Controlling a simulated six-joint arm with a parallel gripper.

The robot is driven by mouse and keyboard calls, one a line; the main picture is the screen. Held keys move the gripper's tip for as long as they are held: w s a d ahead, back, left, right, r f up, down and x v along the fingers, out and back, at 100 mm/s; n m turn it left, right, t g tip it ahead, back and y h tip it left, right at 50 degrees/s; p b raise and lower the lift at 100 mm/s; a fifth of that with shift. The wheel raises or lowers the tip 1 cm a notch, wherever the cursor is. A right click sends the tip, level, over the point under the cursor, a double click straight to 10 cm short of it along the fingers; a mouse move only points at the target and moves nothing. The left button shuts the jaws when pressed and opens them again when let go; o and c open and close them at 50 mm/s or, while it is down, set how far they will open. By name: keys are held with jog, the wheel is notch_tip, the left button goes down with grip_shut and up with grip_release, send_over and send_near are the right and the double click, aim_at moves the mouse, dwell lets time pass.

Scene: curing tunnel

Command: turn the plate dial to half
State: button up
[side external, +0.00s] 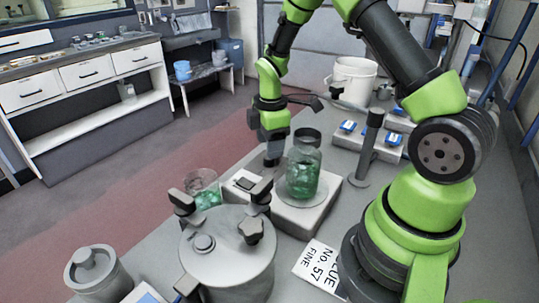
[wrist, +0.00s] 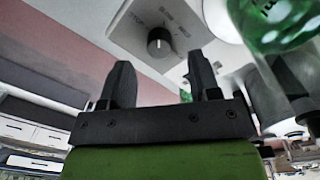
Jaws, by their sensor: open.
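The plate is a pale box (side external: 318,212) with a round top, and a lidded glass jar (side external: 303,170) of green pieces stands on it. In the wrist view the dial is a dark round knob (wrist: 160,42) on the plate's pale face, with small lettering around it; I cannot tell its setting for sure. My gripper (wrist: 160,84) is open and empty, its two dark fingers pointing toward the dial with a gap between. In the side view my gripper (side external: 273,155) hangs pointing down beside the jar, over the plate's dial end. The jar also shows in the wrist view (wrist: 285,25).
A grey lidded pot (side external: 228,255) with clamp knobs stands close in front of the plate. A glass beaker (side external: 203,187) with green pieces is left of it. A dark post (side external: 370,145) stands right of the jar. A label card (side external: 318,267) lies in front.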

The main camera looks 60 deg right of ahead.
notch_tip(320, 180, down, 4)
jog(key=shift+w+f, duration=0.1)
jog(key=c, duration=0.9)
jog(key=shift+c, duration=0.2)
jog(key=shift+m, duration=3)
